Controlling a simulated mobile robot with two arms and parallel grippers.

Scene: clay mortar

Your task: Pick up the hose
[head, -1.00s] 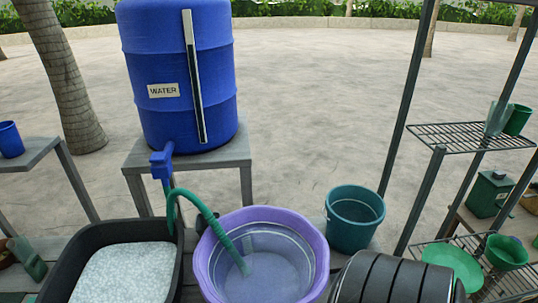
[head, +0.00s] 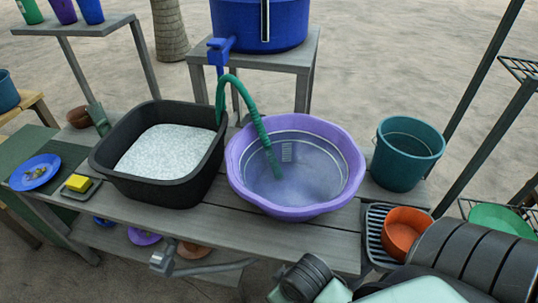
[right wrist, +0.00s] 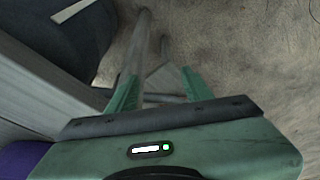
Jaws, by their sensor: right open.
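A green hose (head: 257,115) arches from the blue tap (head: 221,48) of the water barrel (head: 255,22). Its lower end hangs inside the purple basin (head: 350,145), over the cloudy contents. My right gripper (right wrist: 160,88) shows in the right wrist view with its two green fingers apart and nothing between them. No hose shows in that view. My right arm covers the lower right of the head view, and its fingers are not seen there.
A black tub (head: 105,158) of white granular material stands left of the basin on the grey bench (head: 290,235). A teal bucket (head: 405,158) and an orange bowl (head: 402,235) are to the right. A sponge (head: 79,183) and blue plate (head: 37,172) lie left.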

